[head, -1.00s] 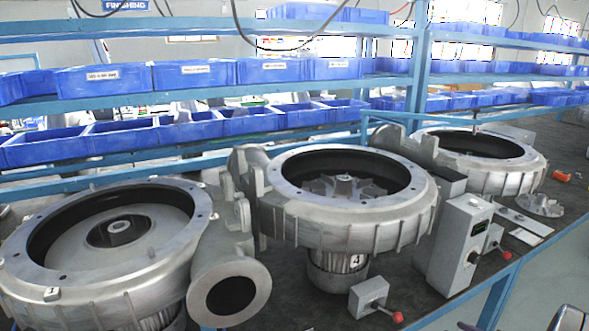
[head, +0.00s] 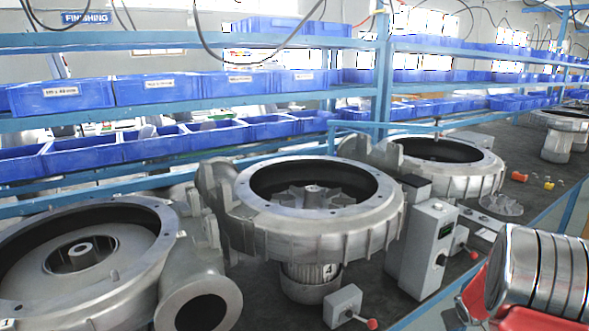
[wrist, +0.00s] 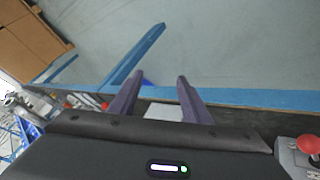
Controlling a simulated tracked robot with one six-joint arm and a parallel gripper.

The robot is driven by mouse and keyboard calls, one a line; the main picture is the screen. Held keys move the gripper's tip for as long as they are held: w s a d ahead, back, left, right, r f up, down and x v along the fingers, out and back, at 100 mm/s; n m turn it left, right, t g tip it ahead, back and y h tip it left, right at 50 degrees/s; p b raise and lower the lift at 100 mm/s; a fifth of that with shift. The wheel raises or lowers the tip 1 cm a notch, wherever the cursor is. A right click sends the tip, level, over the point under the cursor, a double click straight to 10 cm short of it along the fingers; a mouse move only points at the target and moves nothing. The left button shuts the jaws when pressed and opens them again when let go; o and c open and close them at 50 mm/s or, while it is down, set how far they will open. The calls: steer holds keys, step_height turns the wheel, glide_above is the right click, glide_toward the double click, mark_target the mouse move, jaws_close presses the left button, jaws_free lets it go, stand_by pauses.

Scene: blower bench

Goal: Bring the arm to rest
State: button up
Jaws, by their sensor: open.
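My gripper (wrist: 160,77) shows in the wrist view with its two dark fingers spread apart and nothing between them. The fingers point over the blue bench edge (wrist: 240,98) toward the grey floor. In the head view, a silver ribbed and red part of what looks like my arm (head: 540,270) fills the lower right corner, in front of the bench. My gripper's fingers are not visible in the head view.
Several grey blower housings (head: 320,225) line the bench. A control box (head: 422,245) and a small red-knobbed box (head: 343,305) stand near its front edge. Blue bins (head: 158,87) fill the shelves behind. Open floor (wrist: 230,45) lies beyond the edge in the wrist view.

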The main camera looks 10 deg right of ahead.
steer(key=s+a+r+y, duration=0.1)
steer(key=s+a+r, duration=0.7)
steer(key=a, duration=0.6)
steer(key=s+a+r+y, duration=0.2)
steer(key=s+a+r, duration=0.6)
steer(key=a, duration=0.7)
steer(key=s+a+r+n+y, duration=0.1)
steer(key=s+a+r+y, duration=0.1)
steer(key=s+a+r, duration=0.6)
steer(key=a, duration=0.6)
steer(key=shift+s+a+r, duration=0.15)
steer(key=shift+r, duration=0.15)
